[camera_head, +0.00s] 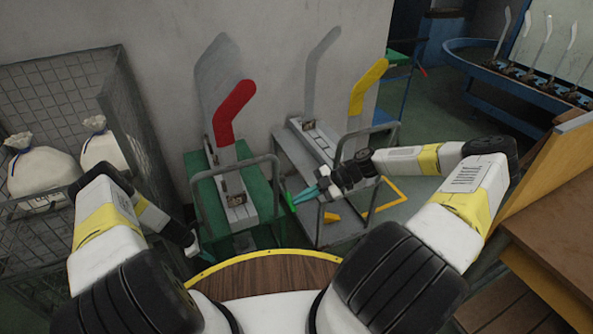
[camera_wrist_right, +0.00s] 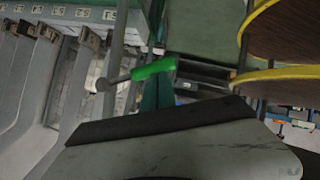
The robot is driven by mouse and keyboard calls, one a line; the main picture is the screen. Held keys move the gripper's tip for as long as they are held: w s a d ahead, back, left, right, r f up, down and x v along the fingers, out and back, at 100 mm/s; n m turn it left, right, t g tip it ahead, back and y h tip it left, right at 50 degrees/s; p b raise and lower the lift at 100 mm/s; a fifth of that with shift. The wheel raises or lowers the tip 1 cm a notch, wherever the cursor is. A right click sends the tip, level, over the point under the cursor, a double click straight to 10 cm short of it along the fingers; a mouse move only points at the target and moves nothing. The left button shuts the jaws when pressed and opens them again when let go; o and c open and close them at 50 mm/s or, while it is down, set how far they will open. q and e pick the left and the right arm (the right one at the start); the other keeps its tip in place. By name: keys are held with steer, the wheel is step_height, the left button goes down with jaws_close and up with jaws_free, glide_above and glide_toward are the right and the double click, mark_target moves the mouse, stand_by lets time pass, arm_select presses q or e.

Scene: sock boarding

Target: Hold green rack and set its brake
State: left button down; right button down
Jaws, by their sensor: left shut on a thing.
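The green rack (camera_head: 261,193) stands against the wall, with a grey tubular handle frame and a red sock-shaped board (camera_head: 232,112) on top. My left gripper (camera_head: 192,246) is at the handle's left post and is shut on the handle; its fingers are small and partly hidden. A bright green lever (camera_head: 290,202), likely the brake, sticks out at the rack's right side; it also shows in the right wrist view (camera_wrist_right: 155,68) beside a grey round knob. My right gripper (camera_head: 308,195) points at the lever from the right. Its jaw opening cannot be made out.
A grey rack (camera_head: 322,150) with a yellow board (camera_head: 366,86) stands close on the right. A wire cage (camera_head: 60,90) with white sacks is at the left. A round wooden table top (camera_head: 265,275) lies in front, and a wooden cabinet (camera_head: 560,210) stands right.

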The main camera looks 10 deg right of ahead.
steer(key=shift+f, duration=0.15)
steer(key=s+a+r+v, duration=0.1)
steer(key=s+r+v, duration=0.1)
steer(key=v, duration=1.1)
steer(key=shift+a, duration=0.1)
arm_select(q)
steer(key=c, duration=1.1)
jaws_free()
steer(key=shift+c, duration=0.2)
steer(key=shift+a+r, duration=0.1)
